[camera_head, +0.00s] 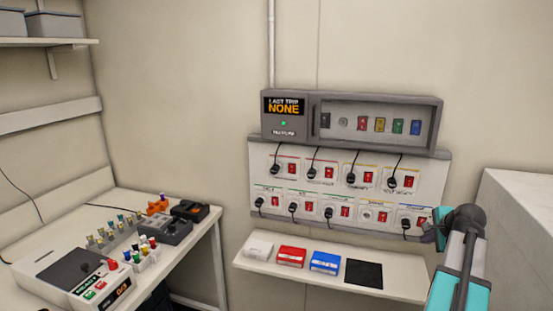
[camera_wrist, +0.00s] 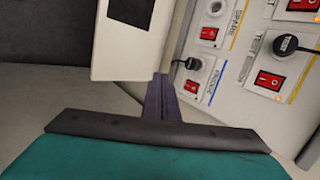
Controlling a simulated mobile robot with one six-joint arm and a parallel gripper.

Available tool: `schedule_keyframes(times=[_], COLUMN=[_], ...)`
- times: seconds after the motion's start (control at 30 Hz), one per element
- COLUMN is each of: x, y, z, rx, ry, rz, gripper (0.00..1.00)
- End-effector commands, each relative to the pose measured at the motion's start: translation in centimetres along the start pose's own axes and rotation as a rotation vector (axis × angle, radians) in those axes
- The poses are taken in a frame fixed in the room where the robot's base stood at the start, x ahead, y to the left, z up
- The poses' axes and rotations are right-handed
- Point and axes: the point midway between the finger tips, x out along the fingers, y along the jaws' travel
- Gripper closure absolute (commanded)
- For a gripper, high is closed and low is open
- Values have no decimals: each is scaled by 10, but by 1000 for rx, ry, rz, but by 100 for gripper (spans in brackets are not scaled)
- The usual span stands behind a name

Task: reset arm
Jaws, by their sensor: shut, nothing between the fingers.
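My arm (camera_head: 462,265), with teal and white links, reaches up at the right of the head view, in front of the lower right end of the wall panel. My gripper (camera_head: 429,236) is small and partly hidden there, near the last socket of the bottom row. In the wrist view my gripper (camera_wrist: 166,84) shows as dark narrow fingers pressed together, with nothing between them. The fingers point toward the gap between the white shelf and the panel. I cannot tell whether they touch either one.
The socket panel (camera_head: 320,186) carries red switches and black plugs. A grey breaker box (camera_head: 376,102) sits above it. The shelf (camera_head: 402,280) below holds white, red and blue boxes and a black pad (camera_head: 364,274). A cluttered bench (camera_head: 28,246) stands left; a white block (camera_head: 520,235) stands right.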

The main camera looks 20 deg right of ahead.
Motion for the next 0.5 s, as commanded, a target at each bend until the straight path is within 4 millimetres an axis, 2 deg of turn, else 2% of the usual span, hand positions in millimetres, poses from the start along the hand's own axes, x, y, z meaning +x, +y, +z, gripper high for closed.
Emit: schedule_keyframes(times=[0.03,0.2,0.37,0.5], x=[18,67,108,139], y=[8,35,70,106], z=[21,83,142,192], rx=[-14,-59,-106,-151], ry=[-27,-103,-167,-217], rz=[21,87,156,222], gripper=[100,100,100,100])
